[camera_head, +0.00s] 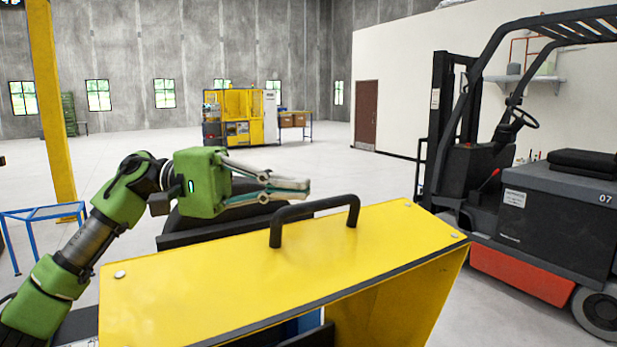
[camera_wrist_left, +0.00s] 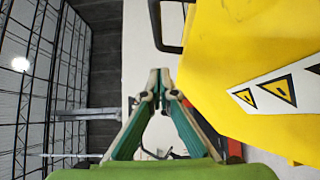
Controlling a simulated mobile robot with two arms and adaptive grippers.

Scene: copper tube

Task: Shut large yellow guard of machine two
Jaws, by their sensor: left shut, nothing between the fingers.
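The large yellow guard (camera_head: 290,265) fills the lower middle of the head view, with a black bar handle (camera_head: 315,214) on its top. Its right end stands out over a gap underneath, so it looks raised; how far I cannot tell. The guard's yellow face (camera_wrist_left: 250,50) with warning triangles is at the right. My right gripper is not in view.
A forklift (camera_head: 540,190) stands close at the right. A yellow machine (camera_head: 238,117) stands far back in the middle. A yellow post (camera_head: 52,110) and a blue frame (camera_head: 40,225) are at the left. The floor between is clear.

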